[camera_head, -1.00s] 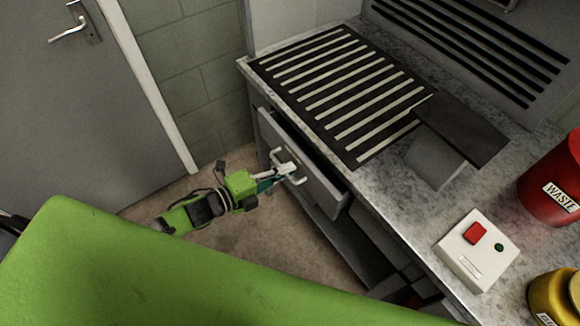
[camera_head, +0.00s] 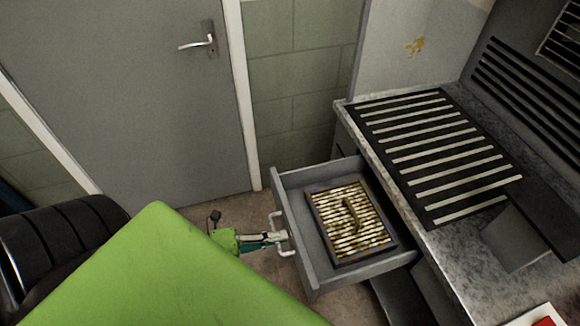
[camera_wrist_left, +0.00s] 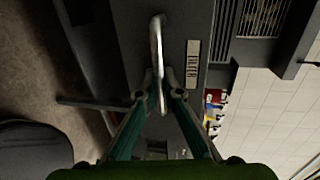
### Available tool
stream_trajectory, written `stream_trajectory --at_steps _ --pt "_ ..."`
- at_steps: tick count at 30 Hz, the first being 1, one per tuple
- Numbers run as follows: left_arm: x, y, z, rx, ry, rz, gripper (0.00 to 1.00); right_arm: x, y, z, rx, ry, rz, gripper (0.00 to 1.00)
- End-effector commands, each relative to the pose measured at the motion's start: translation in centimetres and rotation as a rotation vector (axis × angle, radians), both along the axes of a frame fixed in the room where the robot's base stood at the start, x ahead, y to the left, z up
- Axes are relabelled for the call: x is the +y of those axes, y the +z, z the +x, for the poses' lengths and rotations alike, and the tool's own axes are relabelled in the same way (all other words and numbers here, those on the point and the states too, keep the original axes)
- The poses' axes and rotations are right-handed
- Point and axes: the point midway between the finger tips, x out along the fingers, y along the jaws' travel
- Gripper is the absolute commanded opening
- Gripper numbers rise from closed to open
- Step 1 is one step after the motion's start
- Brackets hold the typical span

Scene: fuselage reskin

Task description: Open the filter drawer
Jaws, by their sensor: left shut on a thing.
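The grey filter drawer (camera_head: 325,287) stands well out of the bench below the slotted worktop. A dirty pleated filter (camera_head: 350,222) in a dark frame lies inside it. The drawer's pale bar handle (camera_head: 281,236) is on its front; it also shows in the left wrist view (camera_wrist_left: 157,45). My left gripper (camera_head: 276,238) is shut on the handle; in the left wrist view its two green fingers (camera_wrist_left: 156,92) close around the bar. A labelled plate (camera_wrist_left: 193,62) is on the drawer front. My right gripper does not show.
The bench top (camera_head: 455,250) with its striped grille (camera_head: 430,150) is right of the drawer. A grey door (camera_head: 120,90) with a lever handle is at the back left. Bare floor (camera_head: 235,208) lies between door and drawer. My green body covers the lower left.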

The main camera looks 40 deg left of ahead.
Motion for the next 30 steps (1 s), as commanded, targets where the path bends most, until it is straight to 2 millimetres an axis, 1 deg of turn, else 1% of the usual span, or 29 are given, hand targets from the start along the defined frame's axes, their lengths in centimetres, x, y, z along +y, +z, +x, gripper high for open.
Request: stream_trajectory --at_steps 1,6,11,18,19,20,30 --pt "0.3 -0.1 -0.5 0.003 0.0 0.001 0.0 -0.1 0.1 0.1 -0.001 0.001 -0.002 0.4" --pt "0.8 -0.1 -1.1 0.002 0.0 0.002 0.0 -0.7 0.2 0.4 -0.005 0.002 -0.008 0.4" --pt "0.9 -0.1 -1.3 0.001 -0.001 0.0 0.0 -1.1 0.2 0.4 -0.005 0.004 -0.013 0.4" --pt "0.9 -0.1 -1.2 0.001 0.0 0.001 0.0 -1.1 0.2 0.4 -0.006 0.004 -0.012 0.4" --pt "0.9 -0.1 -1.2 0.001 0.0 0.0 0.09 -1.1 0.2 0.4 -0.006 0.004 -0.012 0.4" --pt "0.9 -0.1 -1.2 0.001 0.0 0.0 0.14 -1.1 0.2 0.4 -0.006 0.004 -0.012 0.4" --pt "1.0 0.0 -1.3 0.001 0.0 0.0 0.14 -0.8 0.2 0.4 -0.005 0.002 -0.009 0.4"
